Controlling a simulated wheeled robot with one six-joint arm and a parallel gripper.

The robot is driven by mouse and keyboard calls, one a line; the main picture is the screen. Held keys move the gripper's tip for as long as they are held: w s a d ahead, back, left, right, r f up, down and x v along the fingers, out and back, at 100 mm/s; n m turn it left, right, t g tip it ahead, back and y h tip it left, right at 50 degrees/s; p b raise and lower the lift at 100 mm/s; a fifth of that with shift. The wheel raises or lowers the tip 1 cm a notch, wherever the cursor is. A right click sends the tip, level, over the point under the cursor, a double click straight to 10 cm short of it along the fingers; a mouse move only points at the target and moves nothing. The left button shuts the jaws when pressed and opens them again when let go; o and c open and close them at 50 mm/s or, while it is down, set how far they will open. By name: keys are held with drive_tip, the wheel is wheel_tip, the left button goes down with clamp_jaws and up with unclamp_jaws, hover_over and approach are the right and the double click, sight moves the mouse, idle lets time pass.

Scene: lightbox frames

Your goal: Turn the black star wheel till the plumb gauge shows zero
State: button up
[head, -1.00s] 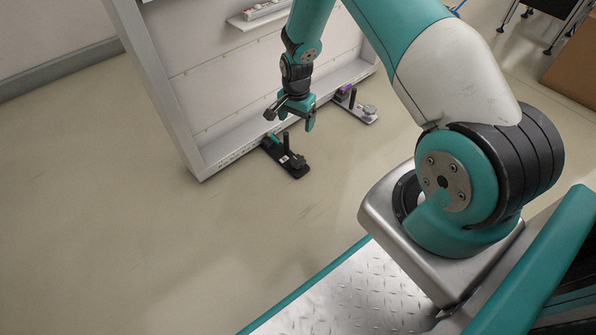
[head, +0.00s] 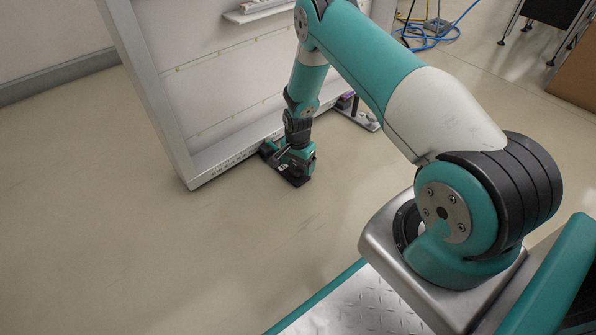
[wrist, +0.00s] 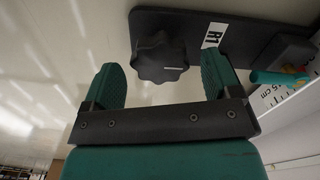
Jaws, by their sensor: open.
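The black star wheel (wrist: 160,58) is a lobed knob with a small white mark. It sits on a dark foot plate (wrist: 215,22) labelled R1. In the wrist view my gripper (wrist: 161,64) is open, with a teal finger on each side of the wheel and a small gap showing at both. In the head view my gripper (head: 298,160) is low over the black foot at the frame's near corner and hides the wheel there. A scale marked in cm (wrist: 275,97) shows at the right of the wrist view; no plumb gauge reading can be made out.
The large pale frame (head: 150,95) stands on the floor behind my gripper. A second foot (head: 362,118) stands farther along its base, partly hidden by my arm. Blue cable (head: 440,38) lies at the back. The floor (head: 130,240) at left and front is clear.

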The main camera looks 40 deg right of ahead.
drive_tip(key=shift+f, duration=0.5)
drive_tip(key=c, duration=0.9)
drive_tip(key=shift+r+n, duration=0.1)
drive_tip(key=shift+n, duration=0.2)
